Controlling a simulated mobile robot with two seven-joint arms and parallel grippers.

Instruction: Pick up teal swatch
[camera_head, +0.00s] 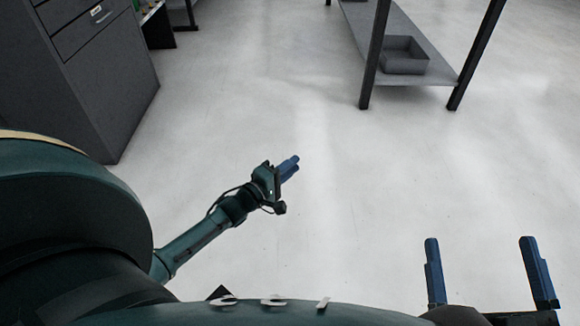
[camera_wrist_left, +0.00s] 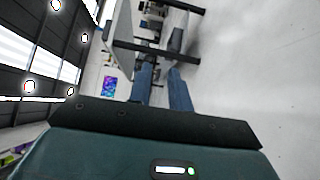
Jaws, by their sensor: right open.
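No teal swatch can be made out in either view. My left gripper (camera_head: 289,167) is held out over the bare floor in the head view. Its blue fingers also show in the left wrist view (camera_wrist_left: 160,80), with a narrow gap between them and nothing visible held. My right gripper (camera_head: 486,255) is at the lower right of the head view. Its two blue fingers are wide apart and empty, above bare floor.
A dark drawer cabinet (camera_head: 95,75) stands at the upper left. A table or rack with dark legs and a low grey shelf (camera_head: 430,75) stands at the upper right, with a grey bin (camera_head: 404,57) on the shelf. The floor (camera_head: 260,100) between is clear.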

